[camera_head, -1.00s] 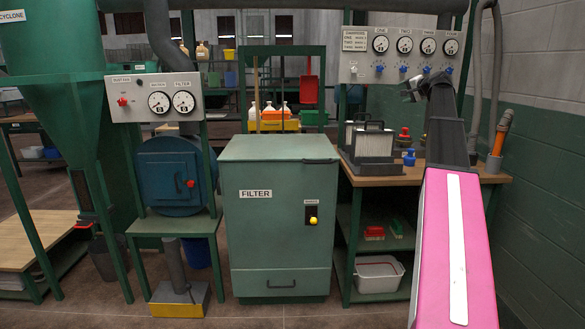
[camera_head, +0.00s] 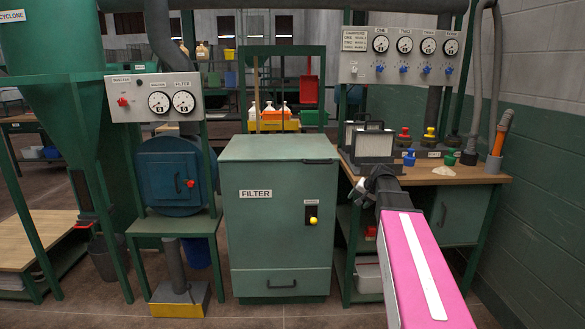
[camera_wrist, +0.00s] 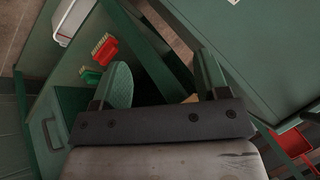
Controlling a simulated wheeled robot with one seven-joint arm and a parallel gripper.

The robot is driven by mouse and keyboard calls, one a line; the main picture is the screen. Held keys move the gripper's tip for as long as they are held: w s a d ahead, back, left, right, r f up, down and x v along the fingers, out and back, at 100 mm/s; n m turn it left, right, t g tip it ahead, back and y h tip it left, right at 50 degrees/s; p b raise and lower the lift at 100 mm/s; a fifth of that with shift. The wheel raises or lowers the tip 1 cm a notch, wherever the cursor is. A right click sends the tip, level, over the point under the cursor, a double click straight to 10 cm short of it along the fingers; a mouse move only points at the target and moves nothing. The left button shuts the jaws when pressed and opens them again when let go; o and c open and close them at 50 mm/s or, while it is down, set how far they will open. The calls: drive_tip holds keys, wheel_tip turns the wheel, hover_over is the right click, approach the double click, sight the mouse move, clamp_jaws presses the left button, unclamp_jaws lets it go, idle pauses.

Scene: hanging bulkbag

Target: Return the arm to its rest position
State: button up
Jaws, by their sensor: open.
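My gripper (camera_head: 372,180) is in front of the left front edge of the workbench in the head view, just right of the green filter cabinet (camera_head: 277,225). My pink arm link reaches up to it from the lower right. In the wrist view my gripper (camera_wrist: 162,82) has its two fingers apart with nothing held between them. Whether it touches the bench edge is hard to tell.
The wooden bench top (camera_head: 470,174) carries black-framed filter panels (camera_head: 372,142) and red, yellow, blue and green knobs. A gauge panel (camera_head: 405,55) stands above. A brush with a red back (camera_wrist: 102,50) and a white bin (camera_wrist: 75,18) show in the wrist view.

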drive_tip(key=s+a+f+n+g+h, duration=0.1)
drive_tip(key=s+a+f+g, duration=0.1)
drive_tip(key=s+f, duration=0.4)
drive_tip(key=s+a+f+n+g+h, duration=0.1)
drive_tip(key=s+a+f+n+g, duration=0.1)
drive_tip(key=s+a+f, duration=0.2)
drive_tip(key=s+a+f+n+g+h, duration=0.1)
drive_tip(key=s+a+f+h, duration=0.1)
drive_tip(key=s+f, duration=0.8)
drive_tip(key=s, duration=0.7)
drive_tip(key=shift+s+a+f+n+g, duration=0.25)
drive_tip(key=shift+s+a+n+g, duration=0.15)
drive_tip(key=shift+w, duration=0.1)
